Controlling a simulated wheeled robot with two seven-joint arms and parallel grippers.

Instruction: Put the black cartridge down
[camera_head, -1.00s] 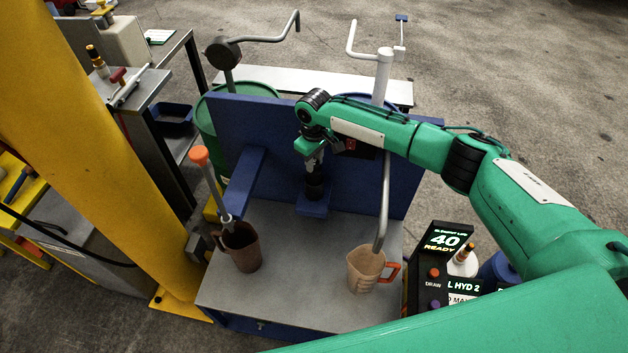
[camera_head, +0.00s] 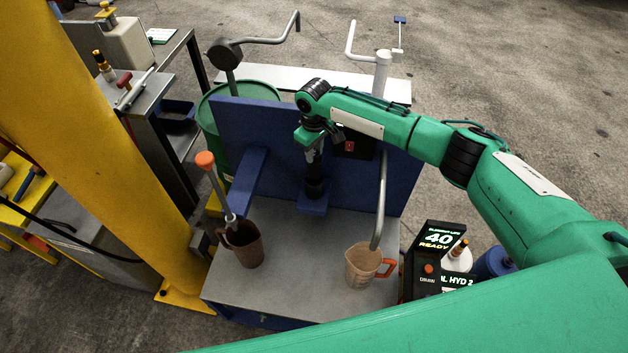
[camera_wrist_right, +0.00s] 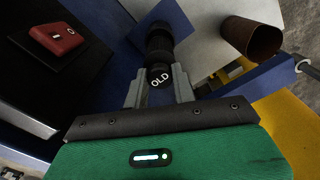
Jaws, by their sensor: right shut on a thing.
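The black cartridge (camera_wrist_right: 160,45) shows in the right wrist view, with the word OLD on its near end. My right gripper (camera_wrist_right: 160,84) is shut on that end, one finger on each side. In the head view the cartridge (camera_head: 315,180) is upright against the blue back panel, over a small blue ledge (camera_head: 313,204). Its lower end looks to be at the ledge; I cannot tell whether it touches. My right gripper (camera_head: 313,152) reaches down onto its top. My left gripper is not in view.
A brown jug (camera_head: 243,246) and a clear jug with an orange handle (camera_head: 362,266) stand on the grey table (camera_head: 300,290). A bent pipe (camera_head: 380,200) and an orange-topped lever (camera_head: 213,180) rise over them. A display reading 40 READY (camera_head: 438,239) stands right. A yellow post (camera_head: 110,150) is left.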

